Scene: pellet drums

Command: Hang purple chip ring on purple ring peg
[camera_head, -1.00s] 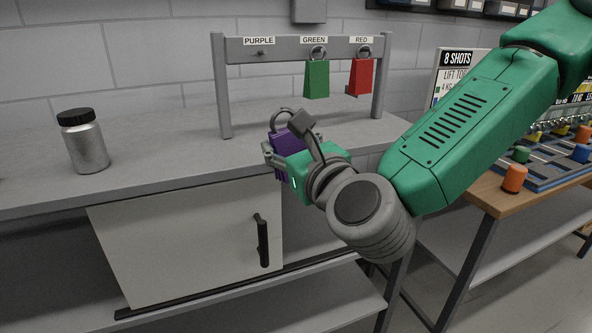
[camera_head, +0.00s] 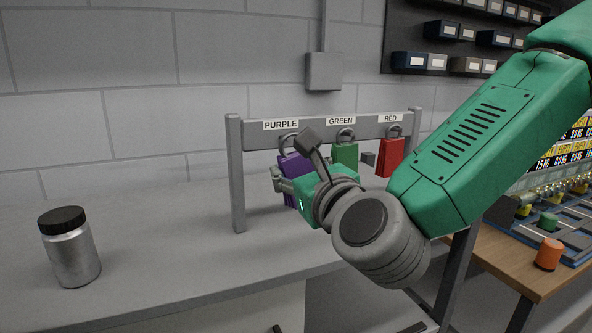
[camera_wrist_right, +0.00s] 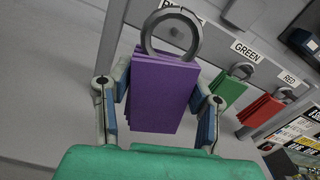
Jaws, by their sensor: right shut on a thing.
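The purple chip ring (camera_head: 291,172) is a stack of purple chips on a grey ring. My right gripper (camera_head: 288,182) is shut on the chips, with a finger on each side in the right wrist view (camera_wrist_right: 160,105). The grey ring (camera_wrist_right: 172,32) stands up above the chips. In the head view it shows just under the PURPLE label (camera_head: 281,125) on the grey rack bar. The purple peg is hidden behind the ring and gripper, so I cannot tell whether the ring is around it. My left gripper is not in view.
Green chips (camera_head: 344,155) and red chips (camera_head: 390,158) hang by rings to the right on the same rack (camera_head: 237,180). A silver jar with black lid (camera_head: 69,250) stands on the bench at left. The bench between is clear.

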